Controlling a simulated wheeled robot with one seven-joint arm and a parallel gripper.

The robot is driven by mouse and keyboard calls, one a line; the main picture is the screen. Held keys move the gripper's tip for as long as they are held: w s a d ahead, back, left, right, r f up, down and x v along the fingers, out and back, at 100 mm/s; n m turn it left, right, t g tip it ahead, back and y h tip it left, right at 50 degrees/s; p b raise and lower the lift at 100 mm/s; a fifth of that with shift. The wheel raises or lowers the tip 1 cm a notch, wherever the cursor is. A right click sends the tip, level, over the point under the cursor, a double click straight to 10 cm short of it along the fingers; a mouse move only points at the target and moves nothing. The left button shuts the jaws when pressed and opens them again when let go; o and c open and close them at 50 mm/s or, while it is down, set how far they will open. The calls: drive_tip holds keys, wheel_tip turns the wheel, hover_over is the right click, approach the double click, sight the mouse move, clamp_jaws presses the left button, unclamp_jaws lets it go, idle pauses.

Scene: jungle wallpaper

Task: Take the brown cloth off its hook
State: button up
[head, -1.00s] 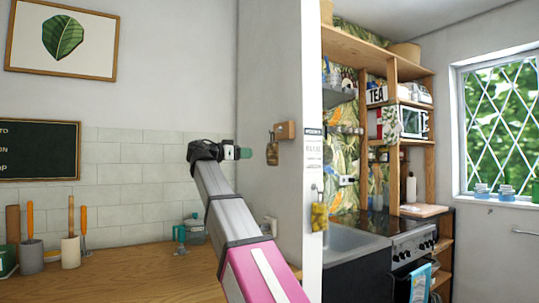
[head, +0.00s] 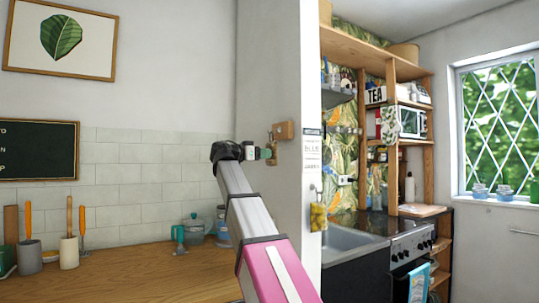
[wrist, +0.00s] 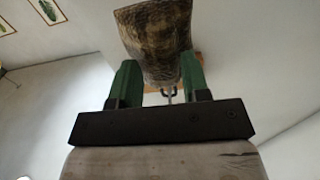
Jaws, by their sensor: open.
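The brown cloth (wrist: 158,40) fills the top middle of the wrist view, mottled brown and dark. A wooden block (head: 284,130) is fixed to the wall panel, and the cloth hangs at it. In the head view my gripper (head: 268,153) is right at the cloth and covers most of it. In the wrist view my two green fingers (wrist: 160,70) stand apart, one on each side of the cloth's lower part. I cannot tell whether they touch it. A dark hook (wrist: 172,93) shows between the fingers, beyond the cloth.
A yellow cloth (head: 318,217) hangs lower on the panel's end. The sink (head: 350,240) and stove lie right of the panel.

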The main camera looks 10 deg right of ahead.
clamp_jaws()
drive_tip(key=shift+r, duration=0.2)
drive_tip(key=shift+r, duration=0.75)
drive_tip(key=shift+a, duration=0.1)
drive_tip(key=shift+v, duration=1.95)
